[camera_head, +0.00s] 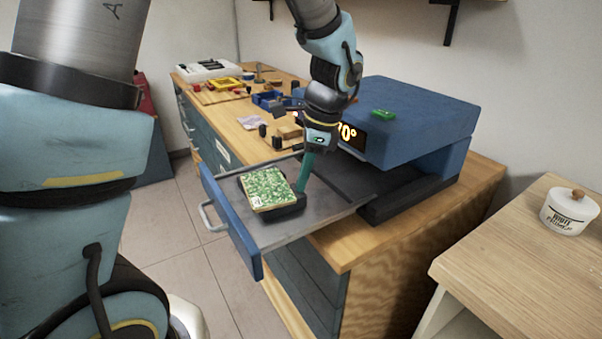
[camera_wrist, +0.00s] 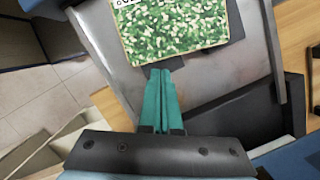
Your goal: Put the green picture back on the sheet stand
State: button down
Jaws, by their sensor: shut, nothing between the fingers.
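The green picture (camera_head: 266,189), a flat sheet with a mottled green and white pattern and a pale edge, lies face up on or against a dark stand-like piece (camera_head: 291,210) on the pulled-out grey tray. I cannot tell how it is seated there. In the wrist view the picture (camera_wrist: 175,28) is at the top, with part of the dark piece (camera_wrist: 207,48) showing beyond its edge. My gripper (camera_head: 301,187) points down beside the picture's right edge. Its teal fingers (camera_wrist: 160,74) are shut and empty, with tips just short of the picture's edge.
The grey tray (camera_head: 330,208) with a blue front (camera_head: 231,222) juts out from a blue machine (camera_head: 415,120) on the wooden bench. Small blocks and a blue bin (camera_head: 268,99) stand behind my gripper. A white jar (camera_head: 569,211) sits on the right-hand table.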

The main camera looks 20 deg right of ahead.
aim_at(267, 188)
jog(key=shift+w+a, duration=0.1)
jog(key=shift+a, duration=0.1)
jog(key=shift+w+a+r+p, duration=0.1)
jog(key=shift+w+a+p, duration=0.1)
jog(key=shift+a, duration=0.35)
jog(key=shift+w+a+p, duration=0.15)
jog(key=shift+w+a, duration=0.05)
jog(key=shift+a, duration=0.3)
jog(key=shift+d, duration=0.1)
jog(key=shift+d, duration=0.1)
